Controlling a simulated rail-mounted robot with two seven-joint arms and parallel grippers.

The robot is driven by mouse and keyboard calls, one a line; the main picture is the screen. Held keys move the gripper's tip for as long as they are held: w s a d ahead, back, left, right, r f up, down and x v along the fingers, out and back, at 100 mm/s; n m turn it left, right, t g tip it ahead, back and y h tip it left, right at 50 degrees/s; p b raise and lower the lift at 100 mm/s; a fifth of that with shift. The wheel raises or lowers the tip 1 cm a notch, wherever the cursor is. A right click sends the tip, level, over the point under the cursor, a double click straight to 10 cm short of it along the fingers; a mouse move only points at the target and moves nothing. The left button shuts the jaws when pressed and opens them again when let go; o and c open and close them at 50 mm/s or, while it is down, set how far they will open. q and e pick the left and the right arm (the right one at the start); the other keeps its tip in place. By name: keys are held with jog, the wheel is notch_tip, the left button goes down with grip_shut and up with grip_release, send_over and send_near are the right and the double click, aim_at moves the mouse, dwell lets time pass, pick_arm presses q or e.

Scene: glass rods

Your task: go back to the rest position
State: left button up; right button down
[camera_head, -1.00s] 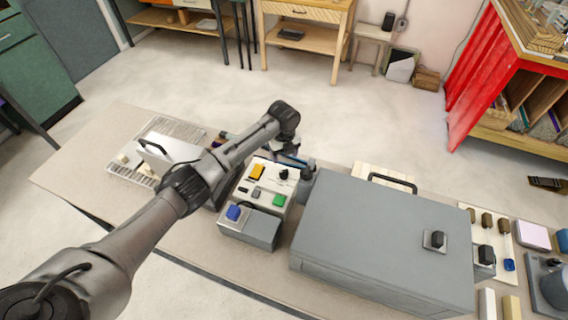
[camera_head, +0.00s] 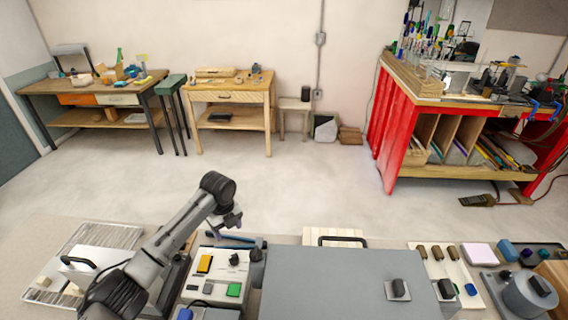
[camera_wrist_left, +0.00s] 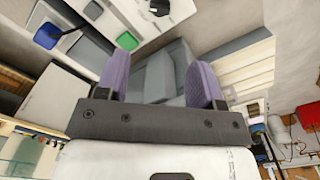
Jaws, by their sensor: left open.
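My left gripper (camera_head: 236,236) hangs at the end of my left arm, just behind the white button panel (camera_head: 217,264) in the head view. Its fingers are small and partly hidden there. In the left wrist view, the two purple pads of my left gripper (camera_wrist_left: 160,82) stand wide apart with nothing between them. A grey surface shows beyond the pads. My right gripper is not in view.
A large grey box (camera_head: 330,285) with a black handle stands right of the panel. A white plate with a handle (camera_head: 90,262) lies left. A red-sided workbench (camera_head: 392,130) and a wooden table (camera_head: 232,97) stand across open floor (camera_head: 300,190).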

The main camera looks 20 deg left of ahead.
pick_arm(q)
jog(key=w+d+r+n+t+y, duration=0.1)
jog(key=w+d+r+n+t, duration=0.1)
jog(key=r+n+t, duration=0.4)
jog(key=w+d+r+n+t+y, duration=0.1)
jog(key=w+d+r+n, duration=0.15)
jog(key=r+n, duration=0.65)
jog(key=s+d+r+n+t+p, duration=0.2)
jog(key=s+d+r+n+t, duration=0.15)
jog(key=s+d, duration=0.45)
jog(key=s+d+f+n+g+p, duration=0.1)
jog(key=s+f, duration=0.5)
jog(key=s, duration=0.6)
jog(key=s+d+f+n+g+h+p, duration=0.1)
jog(key=s+f+g+p, duration=0.2)
jog(key=s+f, duration=0.4)
jog(key=s+d+f+n+g+h+p, duration=0.1)
jog(key=s+f+g+p, duration=0.2)
jog(key=s, duration=1.4)
notch_tip(320, 180, down, 4)
jog(key=shift+d+f+p, duration=0.15)
jog(key=shift+d+p, duration=0.15)
jog(key=shift+d, duration=0.1)
